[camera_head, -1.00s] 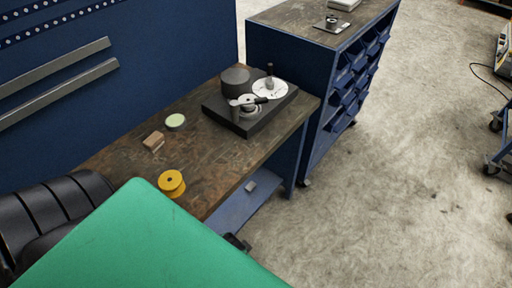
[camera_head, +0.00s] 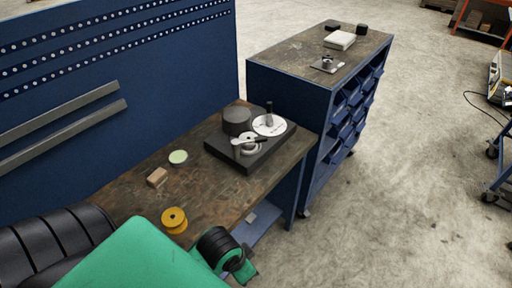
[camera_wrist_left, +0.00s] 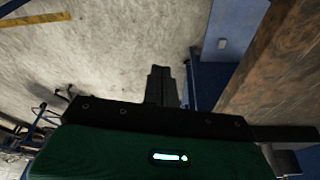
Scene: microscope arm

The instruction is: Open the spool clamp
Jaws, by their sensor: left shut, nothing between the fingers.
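The device that appears to be the spool clamp (camera_head: 253,152) stands on the workbench near its far right end. It has a flat black base, a dark round drum, a white disc with a dark upright post, and a small pale lever arm. Whether its clamp is open or shut is too small to tell. My left gripper (camera_wrist_left: 160,72) is shut and empty in the left wrist view, over the floor beside the bench edge. In the head view my green left arm is at the bottom, well short of the device. My right gripper is not in view.
On the workbench (camera_head: 208,190) lie a yellow spool (camera_head: 174,220), a tan block (camera_head: 157,177) and a round pale-green-topped tin (camera_head: 178,157). A blue cabinet with bins (camera_head: 290,100) stands behind the bench. Open floor (camera_head: 400,200) lies to the right.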

